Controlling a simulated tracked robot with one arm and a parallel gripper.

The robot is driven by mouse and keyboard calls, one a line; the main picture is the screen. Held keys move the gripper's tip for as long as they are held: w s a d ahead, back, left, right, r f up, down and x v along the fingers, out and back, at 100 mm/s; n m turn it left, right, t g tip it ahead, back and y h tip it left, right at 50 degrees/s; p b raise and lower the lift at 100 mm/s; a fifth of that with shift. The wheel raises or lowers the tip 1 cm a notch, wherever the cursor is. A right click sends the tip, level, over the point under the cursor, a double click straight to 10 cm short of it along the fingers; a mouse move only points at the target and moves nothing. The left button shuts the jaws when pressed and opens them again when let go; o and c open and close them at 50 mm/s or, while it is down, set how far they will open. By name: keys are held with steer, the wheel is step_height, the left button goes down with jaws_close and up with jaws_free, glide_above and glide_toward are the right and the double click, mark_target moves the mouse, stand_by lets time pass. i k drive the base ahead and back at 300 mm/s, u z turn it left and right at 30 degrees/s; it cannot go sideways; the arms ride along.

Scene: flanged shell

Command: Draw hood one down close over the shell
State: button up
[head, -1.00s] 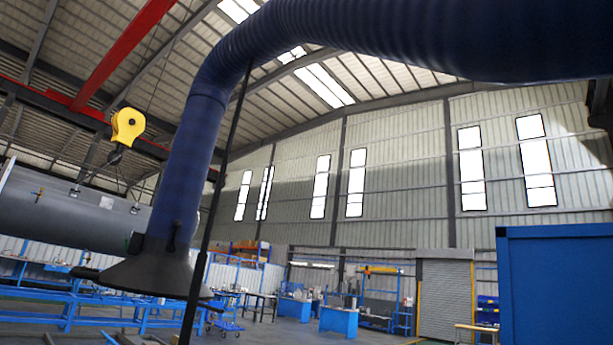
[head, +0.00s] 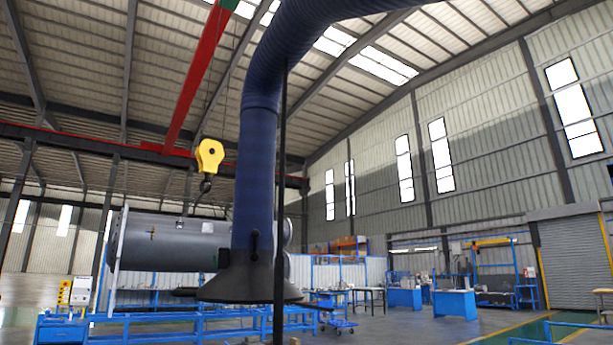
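The hood (head: 250,278) is a dark cone at the lower end of a thick blue ribbed duct (head: 256,180), which hangs from the top of the view. A small handle or knob shows on its neck. The shell (head: 165,243) is a large grey horizontal cylinder with a pale flange at its left end. It lies behind the hood, which hides part of its right side. From this view I cannot tell the gap between hood and shell. My gripper does not show.
A thin dark pole (head: 280,210) stands upright in front of the duct. A yellow hook block (head: 209,157) hangs from a red crane beam (head: 200,80). Blue framework (head: 150,325) runs below the shell. Blue benches (head: 455,303) stand to the right; open floor lies in front of them.

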mark_target(243, 281)
steer(key=z, duration=0.05)
steer(key=i, duration=1)
steer(key=u, duration=0.1)
